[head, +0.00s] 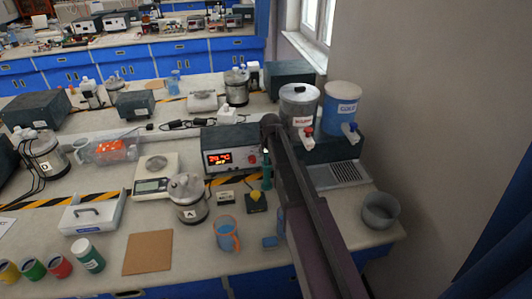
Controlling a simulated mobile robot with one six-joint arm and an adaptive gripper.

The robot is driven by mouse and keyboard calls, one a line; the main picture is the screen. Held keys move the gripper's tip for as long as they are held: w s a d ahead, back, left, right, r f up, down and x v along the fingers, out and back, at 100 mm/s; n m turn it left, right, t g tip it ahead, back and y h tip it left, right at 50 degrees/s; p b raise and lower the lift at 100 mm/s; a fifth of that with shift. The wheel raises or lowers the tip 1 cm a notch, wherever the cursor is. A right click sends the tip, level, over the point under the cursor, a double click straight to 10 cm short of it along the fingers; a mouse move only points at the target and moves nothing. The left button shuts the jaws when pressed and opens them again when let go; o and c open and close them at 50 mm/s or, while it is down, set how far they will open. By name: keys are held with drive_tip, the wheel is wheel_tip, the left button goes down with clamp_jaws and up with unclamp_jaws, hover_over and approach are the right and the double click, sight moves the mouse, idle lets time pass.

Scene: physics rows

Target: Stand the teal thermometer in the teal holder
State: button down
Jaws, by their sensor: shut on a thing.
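My gripper (268,148) is at the end of my arm, in front of the right end of the box with the red display. It is seen small and from behind, and it is shut on the teal thermometer, which is mostly hidden by the gripper and arm. A narrow teal upright shape (266,178) shows just below the gripper. I cannot tell how much of it is thermometer and how much is the teal holder, or whether the two touch. A small blue block (270,242) lies nearer the front edge, left of my arm.
A black piece with a yellow knob (255,200) stands just left of the arm. The steel pot marked A (188,200) and an orange-and-blue mug (227,235) are further left. The display box (230,145) is behind. A grey bowl (380,210) sits at right.

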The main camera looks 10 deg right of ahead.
drive_tip(key=shift+c, duration=1)
unclamp_jaws()
drive_tip(key=s+f+g, duration=0.1)
drive_tip(key=s+g, duration=0.3)
drive_tip(key=s, duration=2.5)
drive_tip(key=shift+a, duration=0.15)
drive_tip(key=shift+f, duration=0.1)
